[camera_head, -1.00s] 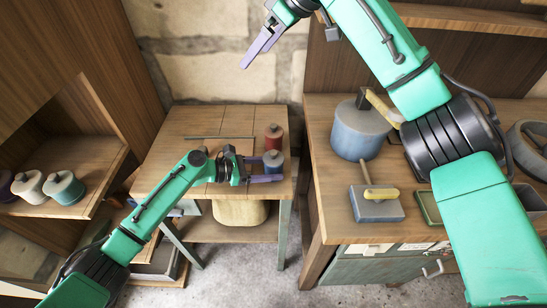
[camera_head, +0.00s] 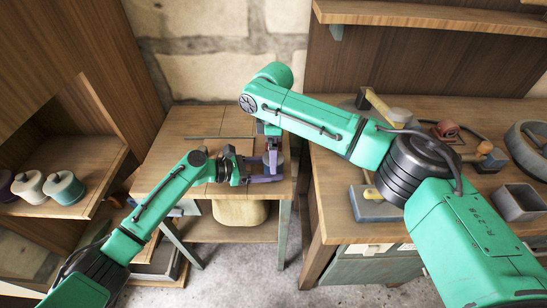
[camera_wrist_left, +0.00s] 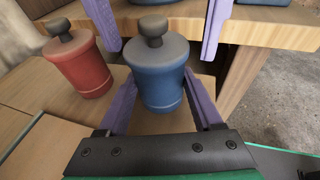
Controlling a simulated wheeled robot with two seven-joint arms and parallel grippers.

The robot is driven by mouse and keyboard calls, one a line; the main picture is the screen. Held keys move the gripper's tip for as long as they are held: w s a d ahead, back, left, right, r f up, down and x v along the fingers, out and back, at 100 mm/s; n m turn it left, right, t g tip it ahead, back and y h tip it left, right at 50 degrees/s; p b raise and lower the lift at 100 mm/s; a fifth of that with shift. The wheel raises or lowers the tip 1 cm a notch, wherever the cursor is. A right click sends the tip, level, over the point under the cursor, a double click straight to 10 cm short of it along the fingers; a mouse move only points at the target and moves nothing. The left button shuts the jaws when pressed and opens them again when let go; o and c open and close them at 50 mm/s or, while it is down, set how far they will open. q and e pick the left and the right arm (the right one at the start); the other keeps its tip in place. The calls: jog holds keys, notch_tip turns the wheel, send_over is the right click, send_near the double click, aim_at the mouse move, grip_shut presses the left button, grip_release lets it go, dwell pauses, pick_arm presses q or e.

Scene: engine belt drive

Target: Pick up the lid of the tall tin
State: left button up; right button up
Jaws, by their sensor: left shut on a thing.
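The blue tin (camera_wrist_left: 158,82) stands on the small wooden table, with a grey-blue lid (camera_wrist_left: 177,48) and dark knob (camera_wrist_left: 152,29) on top. My left gripper (camera_wrist_left: 160,90) is shut on the tin's body, one finger on each side; it also shows in the head view (camera_head: 262,179). My right gripper (camera_head: 271,158) hangs over the tin in the head view, pointing down and hiding most of it. In the left wrist view its two fingers are apart, one on each side of the lid, with the knob between them. Whether they touch the lid I cannot tell.
A red tin (camera_wrist_left: 82,68) stands close to the left of the blue one in the left wrist view. A thin rod (camera_head: 205,137) lies at the back of the small table (camera_head: 170,155). A higher workbench (camera_head: 322,205) with several objects stands at the right.

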jog(key=c, duration=1.2)
jog(key=shift+r, duration=0.15)
jog(key=shift+c, duration=0.2)
notch_tip(320, 180, up, 15)
pick_arm(q)
jog(key=o, duration=1.1)
